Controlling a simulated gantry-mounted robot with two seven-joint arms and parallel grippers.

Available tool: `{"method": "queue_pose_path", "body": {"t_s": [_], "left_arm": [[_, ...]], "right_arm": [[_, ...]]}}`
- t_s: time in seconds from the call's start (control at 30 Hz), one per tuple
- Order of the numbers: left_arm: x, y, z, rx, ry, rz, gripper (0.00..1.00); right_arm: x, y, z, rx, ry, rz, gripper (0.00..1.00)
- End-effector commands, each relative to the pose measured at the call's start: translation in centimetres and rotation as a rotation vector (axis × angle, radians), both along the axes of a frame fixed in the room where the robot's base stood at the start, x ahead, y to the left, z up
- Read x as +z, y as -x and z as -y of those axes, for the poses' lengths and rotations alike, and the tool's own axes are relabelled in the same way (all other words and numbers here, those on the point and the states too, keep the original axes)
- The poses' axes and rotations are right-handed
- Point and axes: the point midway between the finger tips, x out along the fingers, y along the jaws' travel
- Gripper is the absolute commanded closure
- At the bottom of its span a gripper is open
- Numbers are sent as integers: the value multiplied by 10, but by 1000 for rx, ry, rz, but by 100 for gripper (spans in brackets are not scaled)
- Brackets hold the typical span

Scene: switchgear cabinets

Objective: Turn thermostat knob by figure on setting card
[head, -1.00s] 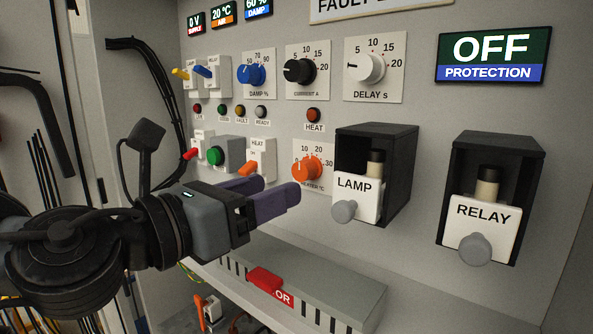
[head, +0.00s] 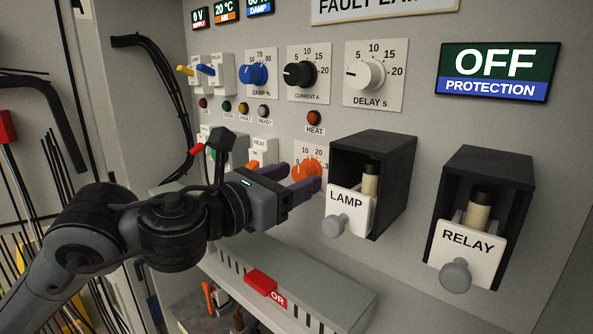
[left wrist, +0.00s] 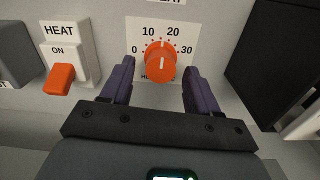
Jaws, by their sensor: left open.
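The thermostat knob (head: 306,168) is orange and sits on a white plate with a scale from 0 to 30, low on the panel. In the left wrist view the knob (left wrist: 161,60) has its white pointer line about straight up, between 10 and 20. My left gripper (head: 298,180) is open, its two purple fingers reaching toward the knob. In the left wrist view the fingers stand on either side of the knob, with gaps visible. No setting card can be made out. My right gripper is not in view.
The LAMP box (head: 372,180) stands out from the panel just right of the knob, with the RELAY box (head: 487,205) beyond it. The orange HEAT switch (left wrist: 60,78) is to the left. A grey ledge with a red block (head: 261,281) lies below.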

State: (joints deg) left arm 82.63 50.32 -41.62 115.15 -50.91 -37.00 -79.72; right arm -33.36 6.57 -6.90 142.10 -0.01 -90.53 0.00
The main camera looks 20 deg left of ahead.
Motion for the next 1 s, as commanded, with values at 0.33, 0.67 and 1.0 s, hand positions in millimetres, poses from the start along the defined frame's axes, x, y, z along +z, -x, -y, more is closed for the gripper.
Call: {"method": "queue_pose_path", "body": {"t_s": [0.33,0.67,1.0], "left_arm": [[-1,-13,5,1,0,-1,40],[-1,-12,5,1,0,0,66],[-1,-12,5,0,29,-10,96]], "right_arm": [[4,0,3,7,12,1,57],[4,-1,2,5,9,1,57],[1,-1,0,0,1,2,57]]}}
